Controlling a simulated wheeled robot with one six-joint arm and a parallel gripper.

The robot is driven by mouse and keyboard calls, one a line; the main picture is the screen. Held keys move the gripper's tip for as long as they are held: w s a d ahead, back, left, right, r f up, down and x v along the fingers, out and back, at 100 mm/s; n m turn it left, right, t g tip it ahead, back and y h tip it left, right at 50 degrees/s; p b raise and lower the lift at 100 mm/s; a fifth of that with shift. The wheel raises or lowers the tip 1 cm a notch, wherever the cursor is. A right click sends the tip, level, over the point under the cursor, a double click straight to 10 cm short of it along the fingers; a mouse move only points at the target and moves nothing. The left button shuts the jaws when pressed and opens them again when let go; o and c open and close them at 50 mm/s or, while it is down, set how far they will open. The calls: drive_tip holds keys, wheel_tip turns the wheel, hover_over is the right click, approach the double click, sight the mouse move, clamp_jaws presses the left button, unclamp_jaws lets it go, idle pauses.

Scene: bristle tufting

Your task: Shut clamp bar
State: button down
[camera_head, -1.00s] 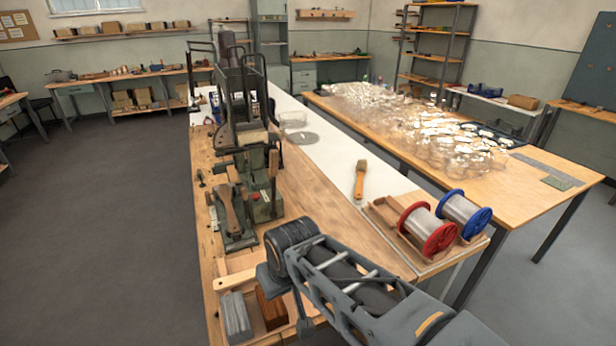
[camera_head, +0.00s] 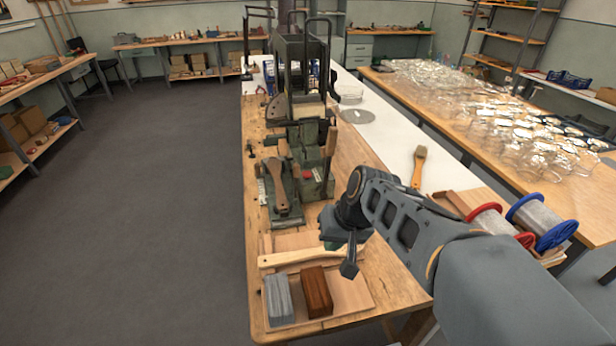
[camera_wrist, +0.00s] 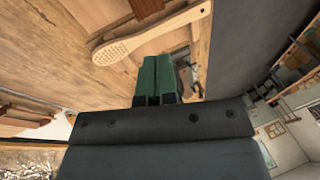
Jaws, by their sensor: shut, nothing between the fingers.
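The green tufting machine (camera_head: 300,100) stands on the wooden bench. Its low front fixture (camera_head: 287,212) carries a brown wooden paddle-shaped piece (camera_head: 279,186). A wooden-handled lever (camera_head: 329,142) stands upright to the right, with a red button (camera_head: 308,175) just below. I cannot tell clearly which part is the clamp bar or its position. My gripper (camera_head: 348,269) hangs in front and to the right of the fixture, apart from it. Its green fingers (camera_wrist: 156,75) are shut and empty in the wrist view. A pale perforated brush blank (camera_wrist: 120,50) lies near them there.
Wire spools (camera_head: 543,220) and a brush (camera_head: 419,167) lie to the right. The floor left of the bench is open.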

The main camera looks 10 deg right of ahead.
sight(296, 182)
drive_tip(key=w+d+f+m+t+y+b, duration=0.15)
drive_tip(key=w+y, duration=0.25)
drive_tip(key=w, duration=0.4)
drive_tip(key=w+d+f+m+t+y+b, duration=0.1)
drive_tip(key=w+f+m+t+y+b, duration=0.2)
drive_tip(key=w, duration=0.6)
drive_tip(key=w+d+f+m+t+y+b, duration=0.2)
drive_tip(key=w+d+t, duration=0.4)
drive_tip(key=w+d, duration=0.3)
drive_tip(key=shift+w+d+f+m+y, duration=0.4)
drive_tip(key=shift+d+m, duration=0.35)
drive_tip(key=shift+d, duration=0.3)
drive_tip(key=shift+a, duration=0.1)
drive_tip(key=s+a+p+x, duration=0.2)
drive_tip(key=x, duration=1)
drive_tip(key=shift+w+a, duration=0.25)
